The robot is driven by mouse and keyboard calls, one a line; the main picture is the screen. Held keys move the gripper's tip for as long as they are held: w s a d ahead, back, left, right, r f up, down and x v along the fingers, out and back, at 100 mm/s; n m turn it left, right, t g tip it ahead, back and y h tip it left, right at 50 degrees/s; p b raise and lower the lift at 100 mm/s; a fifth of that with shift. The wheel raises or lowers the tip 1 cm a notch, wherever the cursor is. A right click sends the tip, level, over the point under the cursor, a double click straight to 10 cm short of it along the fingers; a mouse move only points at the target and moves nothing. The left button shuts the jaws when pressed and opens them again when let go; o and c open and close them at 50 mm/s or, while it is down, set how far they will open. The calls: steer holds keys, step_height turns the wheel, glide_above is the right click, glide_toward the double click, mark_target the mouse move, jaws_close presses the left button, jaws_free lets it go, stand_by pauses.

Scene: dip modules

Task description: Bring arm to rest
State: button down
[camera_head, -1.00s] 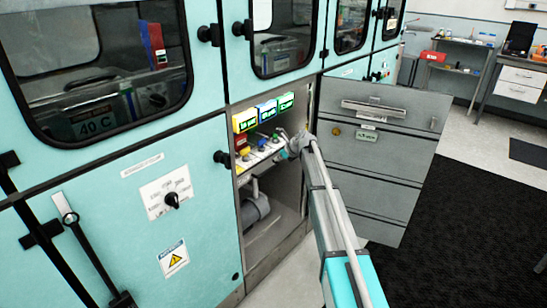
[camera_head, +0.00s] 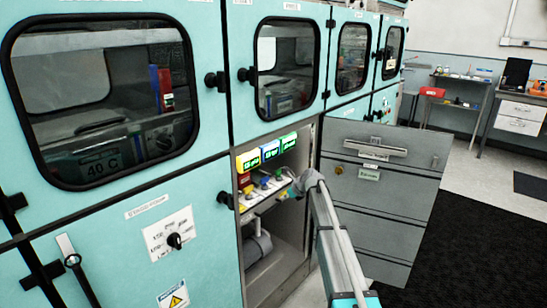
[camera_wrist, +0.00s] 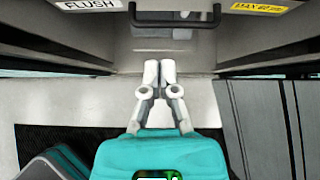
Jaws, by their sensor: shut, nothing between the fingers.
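My gripper (camera_wrist: 159,72) shows in the wrist view with its two pale fingertips together and nothing between them. Below the fingertips is the teal gripper body. In the head view my arm reaches up from the bottom edge, and its end is at the mouth of an open cabinet bay (camera_head: 277,222). The fingertips are hard to make out there. Just beyond is a control panel with coloured knobs (camera_head: 262,184) under several lit green and blue displays (camera_head: 270,149).
An open grey door (camera_head: 385,205) stands right of the bay, close to my arm. Teal cabinets with dark windows (camera_head: 100,90) line the left. The wrist view shows a FLUSH label (camera_wrist: 88,5) and a dark handle (camera_wrist: 175,19). Dark matting (camera_head: 490,240) lies clear at right.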

steer(key=s+d+f+n+g+h, duration=0.25)
steer(key=s+n, duration=0.65)
steer(key=s, duration=0.6)
steer(key=s+d+f+n+g+h, duration=0.15)
steer(key=s+d+n, duration=0.25)
steer(key=s+n, duration=0.75)
steer(key=s+d+f+n+g+h, duration=0.1)
steer(key=s+d+n+g+h, duration=0.3)
steer(key=s, duration=1.5)
step_height(320, 180, up, 18)
steer(key=a+n+t+y+p, duration=0.1)
steer(key=t+p, duration=0.1)
steer(key=p, duration=1.6)
steer(key=shift+a+r+p, duration=0.15)
steer(key=shift+r+p, duration=0.05)
steer(key=shift+p, duration=0.1)
